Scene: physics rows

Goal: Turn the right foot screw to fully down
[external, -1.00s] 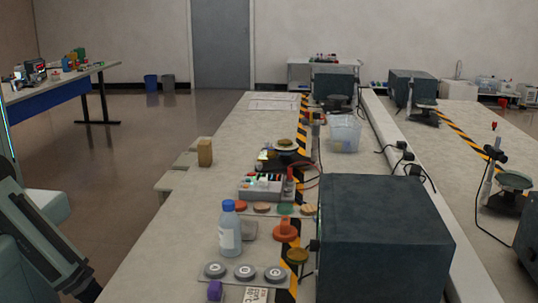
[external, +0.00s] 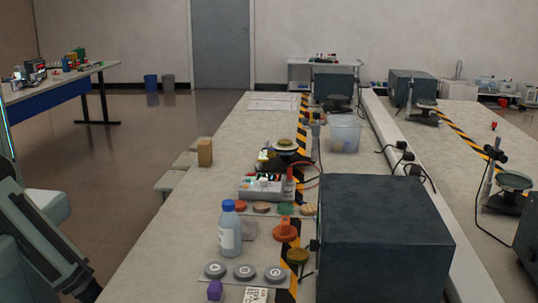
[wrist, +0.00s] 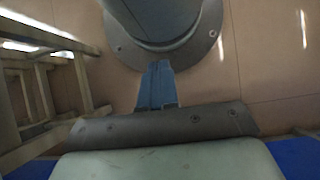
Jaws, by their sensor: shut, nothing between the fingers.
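Three grey round knobs sit in a row on a flat plate at the near end of the bench in the external view; the right one (external: 275,273) is beside the striped tape. I cannot tell for sure that these are the foot screws, nor how far any is turned. My gripper (wrist: 157,85) shows in the wrist view as blue-grey fingers held together, with nothing between them. It points at the floor by a grey round base flange, away from the bench objects. My gripper is outside the external view, where only part of my arm shows at left.
A blue-capped bottle (external: 229,228) stands behind the knobs, with a purple block (external: 215,290) in front. A large dark box (external: 385,235) stands to their right. Orange pieces (external: 285,230) and a grey tray (external: 265,188) are farther back. The bench's left side is mostly clear.

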